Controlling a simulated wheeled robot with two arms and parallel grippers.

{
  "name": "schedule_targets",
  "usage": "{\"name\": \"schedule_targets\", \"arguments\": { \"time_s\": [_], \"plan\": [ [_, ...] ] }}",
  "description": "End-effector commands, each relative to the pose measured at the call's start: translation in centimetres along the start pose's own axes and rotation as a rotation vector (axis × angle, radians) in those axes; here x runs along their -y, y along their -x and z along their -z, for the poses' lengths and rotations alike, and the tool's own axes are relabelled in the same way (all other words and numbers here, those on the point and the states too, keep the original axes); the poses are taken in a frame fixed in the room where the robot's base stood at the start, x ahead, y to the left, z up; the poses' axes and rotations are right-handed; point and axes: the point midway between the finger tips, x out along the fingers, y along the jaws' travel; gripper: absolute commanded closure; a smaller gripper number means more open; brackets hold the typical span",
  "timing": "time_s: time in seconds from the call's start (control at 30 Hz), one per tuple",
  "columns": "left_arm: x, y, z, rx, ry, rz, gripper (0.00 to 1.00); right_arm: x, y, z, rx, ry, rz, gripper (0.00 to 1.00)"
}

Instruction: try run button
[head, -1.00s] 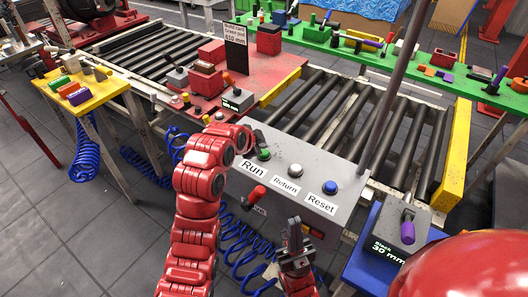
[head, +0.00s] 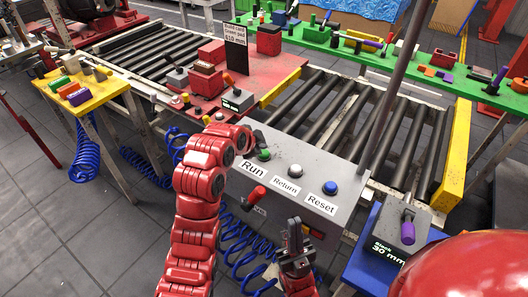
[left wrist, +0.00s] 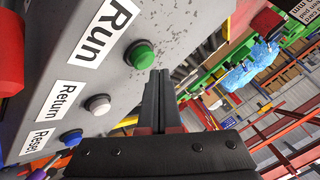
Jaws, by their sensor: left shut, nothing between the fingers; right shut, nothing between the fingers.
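The grey control box (head: 235,185) carries a green button (head: 264,154) by the label Run (head: 252,170), a white Return button (head: 296,170) and a blue Reset button (head: 330,187). My left gripper (head: 259,139) is shut and empty, right behind the green button. In the left wrist view its shut fingers (left wrist: 158,92) point up beside the green button (left wrist: 140,55); I cannot tell whether they touch the box. The white button (left wrist: 97,104) and the blue button (left wrist: 71,138) are clear. My right gripper (head: 297,238) is shut and empty, low in front of the box.
A red knob (head: 256,194) sticks out from the box's front. A roller conveyor (head: 345,120) lies behind, with a grey post (head: 390,90) rising beside it. A purple-handled device (head: 407,232) stands at right. Blue coiled hoses (head: 235,245) hang below the box.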

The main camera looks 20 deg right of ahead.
Motion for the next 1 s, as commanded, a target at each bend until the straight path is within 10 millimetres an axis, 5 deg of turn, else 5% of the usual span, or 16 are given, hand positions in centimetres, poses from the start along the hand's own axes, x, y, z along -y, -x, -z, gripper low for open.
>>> {"name": "schedule_targets", "arguments": {
  "time_s": [1.0],
  "plan": [
    [-0.4,-0.6,-0.4,0.000,0.000,0.001,1.00,0.1,1.2,-0.2,0.000,0.000,0.000,1.00]
  ]
}}
